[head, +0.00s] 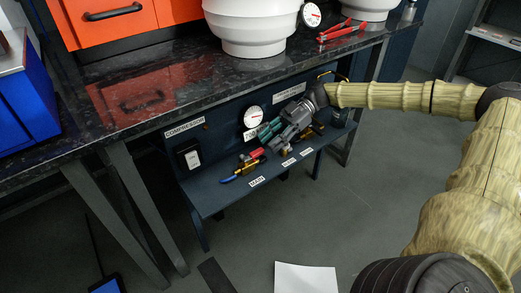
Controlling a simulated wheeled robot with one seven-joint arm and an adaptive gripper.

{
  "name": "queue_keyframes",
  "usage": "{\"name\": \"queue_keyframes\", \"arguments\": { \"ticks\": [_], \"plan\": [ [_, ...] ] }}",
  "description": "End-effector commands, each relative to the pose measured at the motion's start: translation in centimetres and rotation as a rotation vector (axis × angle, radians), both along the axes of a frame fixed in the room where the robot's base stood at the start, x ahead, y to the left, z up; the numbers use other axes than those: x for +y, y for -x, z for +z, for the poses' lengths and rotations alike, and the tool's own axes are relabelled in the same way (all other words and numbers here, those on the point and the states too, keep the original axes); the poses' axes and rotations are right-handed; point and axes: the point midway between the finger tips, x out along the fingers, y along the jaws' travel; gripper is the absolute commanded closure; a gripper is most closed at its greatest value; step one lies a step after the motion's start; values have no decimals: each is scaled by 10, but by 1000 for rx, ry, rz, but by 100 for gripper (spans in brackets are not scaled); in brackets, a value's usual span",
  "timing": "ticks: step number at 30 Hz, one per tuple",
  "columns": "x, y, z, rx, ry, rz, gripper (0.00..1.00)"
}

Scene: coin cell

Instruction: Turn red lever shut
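The red lever (257,153) is a small red handle on the brass valve fittings along the low dark shelf under the bench. It lies slanted, just above and right of a blue handle (238,175). My gripper (278,142) reaches in from the right, with its grey fingers pointing down and left close to the fittings. The red lever is left of the fingers; I cannot tell whether they touch it. The fingers and teal parts (268,130) crowd together and hide some of the fittings. The finger gap is too small to make out.
A dark panel with a white-faced gauge (253,116) and a switch (192,157) stands behind the fittings. The black bench top (150,105) overhangs them, with white vessels (250,28) and red pliers (342,34) on it.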

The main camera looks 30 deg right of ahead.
Motion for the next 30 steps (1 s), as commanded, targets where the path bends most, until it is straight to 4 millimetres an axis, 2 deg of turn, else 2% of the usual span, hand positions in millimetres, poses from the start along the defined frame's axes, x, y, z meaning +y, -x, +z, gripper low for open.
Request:
{"name": "queue_keyframes", "arguments": {
  "ticks": [3,9,21,27,30],
  "plan": [
    [17,2,-9,2,0,4,61],
    [35,2,-15,1,0,4,61],
    [40,2,-16,1,0,4,61],
    [40,2,-15,1,0,4,97],
    [40,2,-15,1,0,4,100]
  ]
}}
